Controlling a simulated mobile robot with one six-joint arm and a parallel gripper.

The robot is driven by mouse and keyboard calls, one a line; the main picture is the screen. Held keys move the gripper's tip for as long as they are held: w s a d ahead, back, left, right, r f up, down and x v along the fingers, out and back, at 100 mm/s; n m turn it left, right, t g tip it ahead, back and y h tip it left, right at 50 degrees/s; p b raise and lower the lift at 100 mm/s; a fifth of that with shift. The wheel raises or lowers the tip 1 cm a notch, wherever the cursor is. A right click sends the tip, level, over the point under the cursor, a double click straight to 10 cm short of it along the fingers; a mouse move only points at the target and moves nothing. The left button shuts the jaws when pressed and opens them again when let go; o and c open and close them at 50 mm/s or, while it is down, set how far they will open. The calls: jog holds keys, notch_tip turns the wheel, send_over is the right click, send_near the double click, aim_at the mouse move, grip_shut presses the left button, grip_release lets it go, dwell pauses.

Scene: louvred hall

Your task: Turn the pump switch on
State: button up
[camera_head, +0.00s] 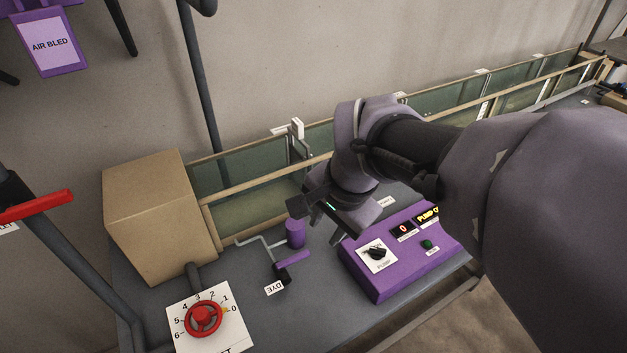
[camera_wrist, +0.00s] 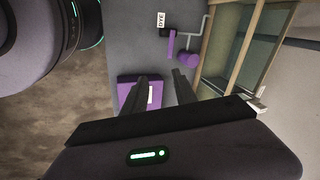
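The pump switch (camera_head: 377,252) is a black knob on a white plate marked PUMP, on the left part of a purple console (camera_head: 400,281). My gripper (camera_wrist: 160,77) is open and empty, its two dark fingers apart in the wrist view. In the head view it hangs above and to the left of the switch, apart from it. The wrist view shows part of the purple console (camera_wrist: 127,88) behind one finger. A strip of white plate shows between the fingers; the knob is hidden there.
The console has a red-lit display (camera_head: 403,229) and a green button (camera_head: 427,244). A purple dye cup (camera_head: 295,232) and lever (camera_head: 292,259) stand left of it. A red handwheel (camera_head: 203,317), a tan box (camera_head: 160,215) and a long glass-sided channel (camera_head: 255,208) are around the bench.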

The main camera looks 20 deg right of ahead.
jog(key=w+d+f+m+g, duration=0.1)
jog(key=w+d+f+m, duration=0.15)
jog(key=d+m, duration=0.2)
jog(key=w+d+f+m+g, duration=0.1)
jog(key=w+d+f+m, duration=0.15)
jog(key=d+f, duration=0.2)
jog(key=m+g+p, duration=0.1)
jog(key=m+g, duration=0.1)
jog(key=m, duration=0.3)
send_over(378, 249)
notch_tip(378, 249, down, 6)
jog(key=r, duration=0.1)
jog(key=shift+d+f, duration=0.1)
jog(key=shift+f, duration=0.5)
notch_tip(378, 249, down, 10)
jog(key=b, duration=0.7)
jog(key=shift+r, duration=0.3)
grip_shut()
